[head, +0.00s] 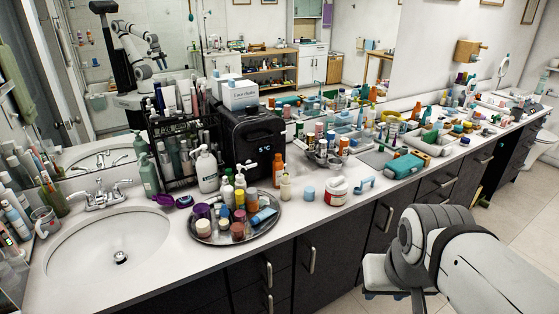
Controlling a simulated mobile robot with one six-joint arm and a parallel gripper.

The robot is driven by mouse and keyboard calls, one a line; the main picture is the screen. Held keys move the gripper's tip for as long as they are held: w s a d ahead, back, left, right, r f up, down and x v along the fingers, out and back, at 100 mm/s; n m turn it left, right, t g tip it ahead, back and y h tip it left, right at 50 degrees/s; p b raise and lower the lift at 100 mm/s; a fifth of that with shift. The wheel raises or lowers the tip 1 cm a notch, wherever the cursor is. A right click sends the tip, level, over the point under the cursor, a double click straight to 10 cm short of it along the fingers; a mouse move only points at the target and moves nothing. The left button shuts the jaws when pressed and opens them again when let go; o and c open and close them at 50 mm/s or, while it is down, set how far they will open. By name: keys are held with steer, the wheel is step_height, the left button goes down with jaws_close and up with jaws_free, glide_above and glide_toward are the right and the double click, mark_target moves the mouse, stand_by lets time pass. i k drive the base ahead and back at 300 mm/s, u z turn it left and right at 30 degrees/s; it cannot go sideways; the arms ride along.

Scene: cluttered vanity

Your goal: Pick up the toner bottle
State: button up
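I cannot tell by label which bottle is the toner bottle. Several bottles stand near the sink: a white pump bottle (206,170), a green pump bottle (146,172), an orange bottle (279,168) and a small cream bottle (285,188). More small bottles and jars crowd a round metal tray (262,234). My gripper (385,293) is at the lower right, in front of the counter and apart from these bottles. Its fingers are small and partly hidden by my arm, so whether it is open or shut is unclear. I see nothing held in it.
A black box (252,140) with a "5°C" display stands behind the tray. A red-and-white jar (336,191) and a blue cap-like item (309,193) stand near the front edge. The right counter is cluttered. A sink (110,250) is at left; the mirror behind reflects the room.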

mark_target(278, 164)
steer(key=i, duration=1.4)
steer(key=z, duration=0.05)
